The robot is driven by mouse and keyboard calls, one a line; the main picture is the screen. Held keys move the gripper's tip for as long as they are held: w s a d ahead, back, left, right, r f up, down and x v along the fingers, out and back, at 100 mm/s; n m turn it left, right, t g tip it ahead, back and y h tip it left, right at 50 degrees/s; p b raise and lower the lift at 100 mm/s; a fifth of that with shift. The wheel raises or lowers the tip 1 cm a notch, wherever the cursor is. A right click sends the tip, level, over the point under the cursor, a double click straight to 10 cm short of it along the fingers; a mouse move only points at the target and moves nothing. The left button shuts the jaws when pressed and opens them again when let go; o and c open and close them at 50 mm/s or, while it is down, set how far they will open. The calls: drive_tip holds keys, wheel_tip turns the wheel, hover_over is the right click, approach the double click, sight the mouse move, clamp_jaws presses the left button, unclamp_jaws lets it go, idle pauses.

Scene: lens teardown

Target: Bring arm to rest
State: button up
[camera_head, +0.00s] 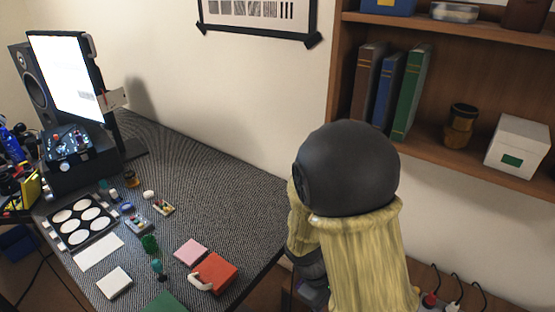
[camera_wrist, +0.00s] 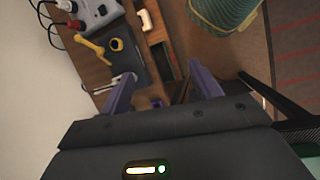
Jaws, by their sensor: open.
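My gripper (camera_wrist: 162,72) shows in the wrist view with its two purple fingers spread apart. Nothing is seen held between them. In the head view my arm, with its dark rounded joint and pale yellow cover, fills the right of centre, bent and to the right of the desk (camera_head: 225,165). The gripper itself is mostly hidden there, low behind the arm.
The desk holds a tray of white discs (camera_head: 80,222), a red box (camera_head: 213,272), a pink block (camera_head: 191,251) and a monitor (camera_head: 65,75). A wooden shelf (camera_head: 440,150) is behind my arm. The wrist view shows a yellow tool (camera_wrist: 90,48) beyond the fingers.

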wheel_tip(320, 180, up, 10)
drive_tip(key=s+d+m+t+y+p, duration=0.1)
drive_tip(key=d+m+t+y, duration=0.1)
drive_tip(key=m, duration=0.6)
drive_tip(key=shift+d+m+t+y, duration=0.15)
drive_tip(key=shift+m+t+y, duration=0.25)
drive_tip(key=shift+t+y, duration=0.65)
drive_tip(key=shift+f, duration=0.1)
idle(1.4)
